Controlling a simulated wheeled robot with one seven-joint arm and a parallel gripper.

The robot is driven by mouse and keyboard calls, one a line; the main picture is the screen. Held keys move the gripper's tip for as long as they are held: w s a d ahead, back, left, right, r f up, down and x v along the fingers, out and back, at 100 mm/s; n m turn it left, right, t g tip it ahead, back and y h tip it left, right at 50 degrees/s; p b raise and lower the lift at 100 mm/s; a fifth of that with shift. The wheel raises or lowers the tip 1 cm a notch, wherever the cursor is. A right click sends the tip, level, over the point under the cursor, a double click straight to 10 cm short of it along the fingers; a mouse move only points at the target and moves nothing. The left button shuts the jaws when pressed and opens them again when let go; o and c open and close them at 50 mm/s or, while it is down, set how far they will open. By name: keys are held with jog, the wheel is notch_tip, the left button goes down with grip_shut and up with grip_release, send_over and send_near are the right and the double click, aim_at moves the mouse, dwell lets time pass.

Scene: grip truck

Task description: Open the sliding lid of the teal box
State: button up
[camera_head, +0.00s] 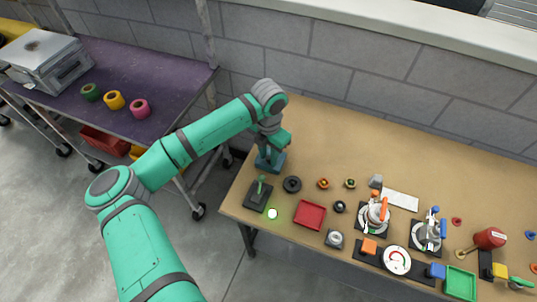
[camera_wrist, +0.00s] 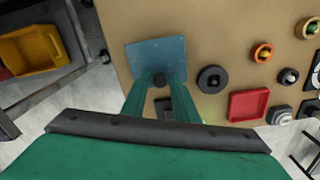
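The teal box (camera_head: 270,161) stands near the table's left end, directly below my gripper. In the wrist view its flat blue-teal lid (camera_wrist: 152,52) faces up, with a small dark knob (camera_wrist: 160,79) near its lower edge. My gripper (camera_wrist: 161,82) is at the lid, with one green finger on each side of the knob. The fingers are apart, but I cannot tell whether they touch the knob. The lid covers the box, and no opening shows. In the head view my wrist (camera_head: 272,130) hides the top of the box.
A black-based green lever (camera_head: 260,190), a black ring (camera_head: 292,184) and a red tray (camera_head: 310,214) are close by. Several fixtures fill the table's right side. A purple-topped cart (camera_head: 140,85) stands to the left.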

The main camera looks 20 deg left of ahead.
grip_shut()
jog(key=w, duration=0.7)
jog(key=shift+w+d, duration=0.1)
jog(key=shift+w, duration=0.2)
jog(key=shift+o, duration=1.8)
grip_release()
jog(key=shift+r, duration=0.15)
notch_tip(320, 180, up, 11)
jog(key=shift+f, duration=0.2)
jog(key=shift+d, duration=0.1)
